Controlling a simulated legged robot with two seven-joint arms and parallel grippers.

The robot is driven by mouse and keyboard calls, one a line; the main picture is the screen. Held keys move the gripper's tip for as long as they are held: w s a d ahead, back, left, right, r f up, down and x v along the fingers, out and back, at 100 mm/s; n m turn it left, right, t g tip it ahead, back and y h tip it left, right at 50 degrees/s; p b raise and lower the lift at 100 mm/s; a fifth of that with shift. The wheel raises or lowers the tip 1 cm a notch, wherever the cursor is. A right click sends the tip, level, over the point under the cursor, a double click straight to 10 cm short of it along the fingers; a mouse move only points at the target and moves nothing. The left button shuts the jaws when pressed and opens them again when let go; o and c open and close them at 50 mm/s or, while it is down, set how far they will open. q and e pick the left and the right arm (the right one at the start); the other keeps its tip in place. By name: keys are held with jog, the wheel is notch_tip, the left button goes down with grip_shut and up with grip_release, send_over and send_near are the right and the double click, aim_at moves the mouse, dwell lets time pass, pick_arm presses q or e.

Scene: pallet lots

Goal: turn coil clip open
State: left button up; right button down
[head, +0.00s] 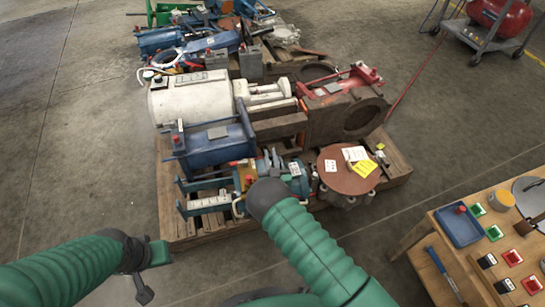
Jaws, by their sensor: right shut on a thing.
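My right arm reaches from the bottom of the head view to the front edge of the pallet. Its dark wrist covers most of the right gripper (262,184), which is shut on the coil clip at the teal machine (272,164). The clip itself is hidden behind my wrist, so I cannot see how far it is turned. A yellow and red part (247,175) shows just left of the wrist. My left gripper (147,272) hangs over bare floor in front of the pallet, apart from everything; its jaws are not clear.
The wooden pallet (180,232) also carries a white motor (190,98), a blue machine (213,148), a rusty red housing (335,112) and a round brown flange (340,180). A wooden table (425,262) with small parts stands at right. Floor is free at left.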

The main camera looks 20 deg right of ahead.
jog(key=shift+w+a+r+m+h, duration=0.1)
jog(key=shift+m+h, duration=0.2)
jog(key=shift+h, duration=0.2)
jog(key=c, duration=1.5)
grip_release()
jog(key=shift+o, duration=0.5)
